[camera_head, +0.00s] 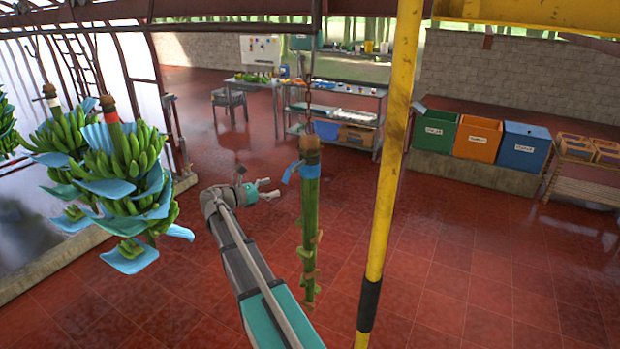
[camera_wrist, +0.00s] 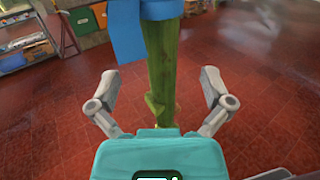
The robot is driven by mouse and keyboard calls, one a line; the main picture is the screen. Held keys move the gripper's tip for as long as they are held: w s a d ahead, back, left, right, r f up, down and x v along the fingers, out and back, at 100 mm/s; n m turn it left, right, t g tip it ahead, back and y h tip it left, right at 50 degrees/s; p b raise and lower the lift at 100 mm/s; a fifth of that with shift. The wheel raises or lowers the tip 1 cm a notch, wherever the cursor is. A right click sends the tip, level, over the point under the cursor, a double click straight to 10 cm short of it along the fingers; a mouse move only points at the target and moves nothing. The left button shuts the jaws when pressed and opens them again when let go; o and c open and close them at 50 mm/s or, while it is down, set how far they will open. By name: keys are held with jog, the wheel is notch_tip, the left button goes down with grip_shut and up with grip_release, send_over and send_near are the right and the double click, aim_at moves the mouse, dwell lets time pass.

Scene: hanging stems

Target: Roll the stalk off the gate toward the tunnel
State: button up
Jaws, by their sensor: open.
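The stalk (camera_head: 310,220) is a bare green stem hanging upright from a chain, with a brown cut top and a blue ribbon (camera_head: 291,171) near its upper end. My gripper (camera_head: 268,187) is open to the left of the stalk in the head view, near the height of its upper part. In the wrist view the stalk (camera_wrist: 161,62) stands ahead between my spread fingers (camera_wrist: 160,94), with the blue ribbon (camera_wrist: 126,30) at the top. I cannot tell whether anything touches it. The gate and the tunnel are not clearly identifiable.
A yellow post (camera_head: 390,165) with a black band stands right of the stalk. Banana bunches with blue sheets (camera_head: 125,175) hang at the left. Green, orange and blue bins (camera_head: 478,137) stand at the back right. The red tiled floor (camera_head: 480,270) is open.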

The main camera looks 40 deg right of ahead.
aim_at(311, 177)
jog(key=s+d, duration=0.1)
jog(key=d, duration=0.8)
jog(key=s+d, duration=0.1)
jog(key=d, duration=0.3)
jog(key=shift+s+d, duration=0.2)
jog(key=shift+s, duration=0.15)
jog(key=shift+c, duration=0.3)
jog(key=c, duration=1)
jog(key=w, duration=0.1)
jog(key=w+a, duration=0.1)
jog(key=w, duration=0.2)
jog(key=shift+a, duration=0.35)
jog(key=shift+c, duration=0.2)
jog(key=shift+s, duration=0.1)
jog(key=o, duration=1.1)
jog(key=shift+a, duration=0.15)
